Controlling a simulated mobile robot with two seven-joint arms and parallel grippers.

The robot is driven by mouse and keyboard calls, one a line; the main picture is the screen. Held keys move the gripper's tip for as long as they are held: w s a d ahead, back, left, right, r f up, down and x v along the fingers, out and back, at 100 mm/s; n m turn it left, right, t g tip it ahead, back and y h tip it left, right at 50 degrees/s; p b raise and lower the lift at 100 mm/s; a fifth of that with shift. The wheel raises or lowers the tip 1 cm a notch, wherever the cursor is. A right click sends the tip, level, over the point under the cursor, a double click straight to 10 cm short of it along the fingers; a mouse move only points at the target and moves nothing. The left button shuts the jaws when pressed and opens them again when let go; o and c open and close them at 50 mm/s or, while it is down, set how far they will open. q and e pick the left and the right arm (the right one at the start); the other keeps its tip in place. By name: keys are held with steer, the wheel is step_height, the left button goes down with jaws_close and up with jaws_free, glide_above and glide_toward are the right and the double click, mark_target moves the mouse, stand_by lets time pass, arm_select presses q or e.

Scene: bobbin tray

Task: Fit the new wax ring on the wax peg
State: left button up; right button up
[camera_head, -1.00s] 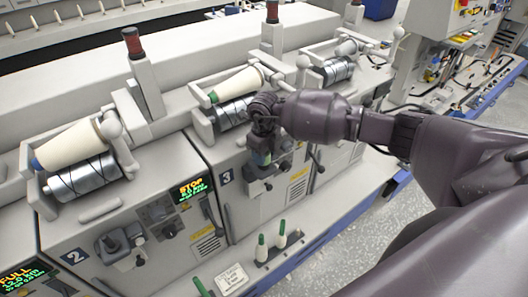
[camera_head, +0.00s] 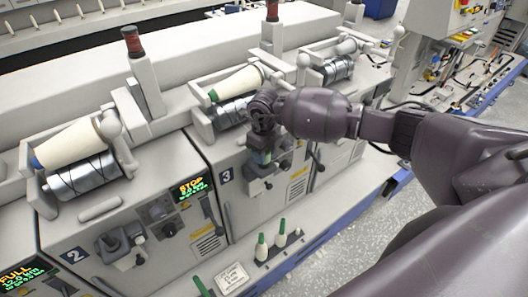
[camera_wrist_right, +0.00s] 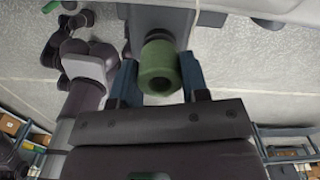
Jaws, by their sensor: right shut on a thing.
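The new wax ring (camera_wrist_right: 160,66) is a green cylinder with a dark hole in the end facing the camera in the right wrist view. My right gripper (camera_wrist_right: 157,84) is shut on it, one blue-grey finger on each side. In the head view my right gripper (camera_head: 262,146) is at the front of the machine unit marked 3, and its wrist and hand hide much of that spot. The wax peg cannot be made out, so I cannot tell whether the ring is around it or only in front of it.
Unit 2 (camera_head: 140,215) stands to the left, with a cream yarn cone (camera_head: 72,143) above a metal drum (camera_head: 82,176). Grey floor (camera_head: 318,250) is clear at the lower right.

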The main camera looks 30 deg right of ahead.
steer(key=shift+f+b, duration=0.5)
steer(key=shift+f, duration=0.05)
stand_by(0.8)
steer(key=o, duration=0.6)
steer(key=shift+r+p, duration=1.85)
steer(key=shift+r, duration=1.05)
steer(key=shift+r+p, duration=0.4)
steer(key=shift+r, duration=2.2)
